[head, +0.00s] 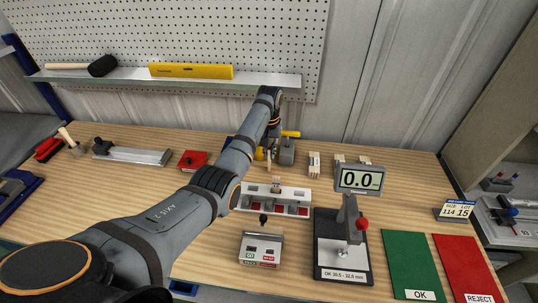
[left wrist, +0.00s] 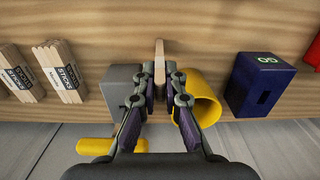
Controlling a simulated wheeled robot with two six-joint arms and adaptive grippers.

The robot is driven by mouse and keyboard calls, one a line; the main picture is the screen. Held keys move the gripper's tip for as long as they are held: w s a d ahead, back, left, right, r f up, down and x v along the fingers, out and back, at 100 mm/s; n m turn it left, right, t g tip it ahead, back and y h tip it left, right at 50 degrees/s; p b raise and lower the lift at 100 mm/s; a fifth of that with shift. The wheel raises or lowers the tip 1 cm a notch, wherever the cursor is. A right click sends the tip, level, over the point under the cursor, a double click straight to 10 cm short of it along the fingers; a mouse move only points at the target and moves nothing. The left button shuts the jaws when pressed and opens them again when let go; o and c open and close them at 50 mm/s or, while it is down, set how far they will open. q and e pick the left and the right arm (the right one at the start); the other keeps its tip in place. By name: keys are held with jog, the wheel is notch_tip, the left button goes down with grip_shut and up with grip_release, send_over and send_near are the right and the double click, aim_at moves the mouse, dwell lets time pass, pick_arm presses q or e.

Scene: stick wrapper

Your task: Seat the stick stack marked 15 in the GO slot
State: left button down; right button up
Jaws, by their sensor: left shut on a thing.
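My left gripper (left wrist: 160,84) is shut on a wooden stick stack (left wrist: 159,58), seen edge-on, so no number on it is readable. The stack sticks out past the fingertips over the table, between a grey block and a yellow ring. My right gripper is not in view.
The grey block (left wrist: 124,88) and yellow ring (left wrist: 207,95) flank the fingers closely. Labelled stick stacks (left wrist: 67,72) stand nearby. A red block (head: 193,160) stands left of my arm. A gauge reading 0.0 (head: 359,180) and green OK (head: 410,262) and red REJECT mats (head: 465,265) are at front right.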

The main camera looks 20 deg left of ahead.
pick_arm(q)
jog(key=shift+s+r, duration=0.15)
jog(key=shift+r, duration=0.05)
jog(key=c, duration=1.8)
grip_release()
jog(key=shift+d+f, duration=0.1)
jog(key=shift+f, duration=0.2)
jog(key=shift+o, duration=1.8)
notch_tip(320, 180, up, 8)
jog(key=shift+r+b, duration=0.1)
jog(key=shift+b, duration=0.8)
notch_tip(320, 180, up, 4)
jog(key=shift+f+p, duration=0.1)
jog(key=shift+p, duration=1.05)
jog(key=shift+s+r+p, duration=0.1)
jog(key=shift+r+p, duration=0.2)
jog(key=shift+r, duration=0.05)
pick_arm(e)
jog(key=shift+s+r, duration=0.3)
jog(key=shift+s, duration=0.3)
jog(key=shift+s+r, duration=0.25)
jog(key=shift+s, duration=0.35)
